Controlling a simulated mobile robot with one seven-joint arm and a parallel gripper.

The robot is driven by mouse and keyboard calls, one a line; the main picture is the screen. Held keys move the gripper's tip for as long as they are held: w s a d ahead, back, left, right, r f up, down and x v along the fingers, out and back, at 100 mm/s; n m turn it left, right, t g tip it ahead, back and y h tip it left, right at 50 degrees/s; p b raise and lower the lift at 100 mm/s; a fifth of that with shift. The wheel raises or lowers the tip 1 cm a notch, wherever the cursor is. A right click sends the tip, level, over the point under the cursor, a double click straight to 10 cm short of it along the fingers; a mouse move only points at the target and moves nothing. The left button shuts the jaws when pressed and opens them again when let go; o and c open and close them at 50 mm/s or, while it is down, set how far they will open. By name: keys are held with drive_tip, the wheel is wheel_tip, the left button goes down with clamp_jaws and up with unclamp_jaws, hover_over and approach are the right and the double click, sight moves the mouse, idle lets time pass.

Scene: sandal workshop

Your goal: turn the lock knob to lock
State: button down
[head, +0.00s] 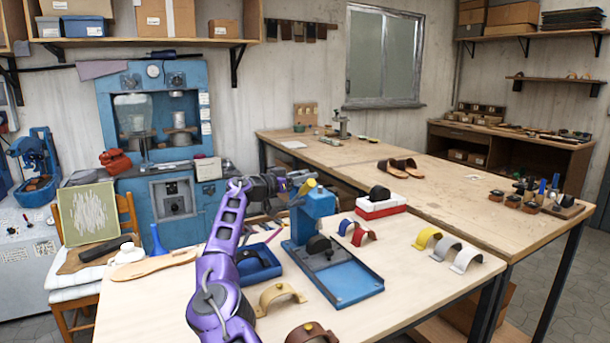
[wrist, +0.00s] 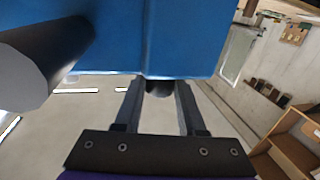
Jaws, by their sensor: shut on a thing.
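The blue press (head: 313,212) stands on the bench with a yellow-ended part (head: 307,186) near its top and a blue tray in front. In the head view my gripper (head: 293,181) reaches it from the left, at the top of the press. In the wrist view the blue body of the press (wrist: 170,40) fills the top. The dark lock knob (wrist: 159,88) shows at its lower edge, between the two fingers of my gripper (wrist: 158,93), which are shut on it. The knob is mostly hidden, so its turned angle cannot be told.
A grey cylinder (wrist: 35,65) stands close at the left in the wrist view. Around the press lie a small blue bin (head: 258,268), a red-and-white box (head: 381,207) with a black piece on it, and several coloured straps (head: 427,238).

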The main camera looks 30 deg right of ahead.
drive_tip(key=shift+f, duration=0.1)
drive_tip(key=c, duration=0.5)
unclamp_jaws()
drive_tip(key=s+a+b, duration=0.2)
drive_tip(key=s+a, duration=0.1)
drive_tip(key=a, duration=1.4)
drive_tip(key=shift+w+a, duration=0.1)
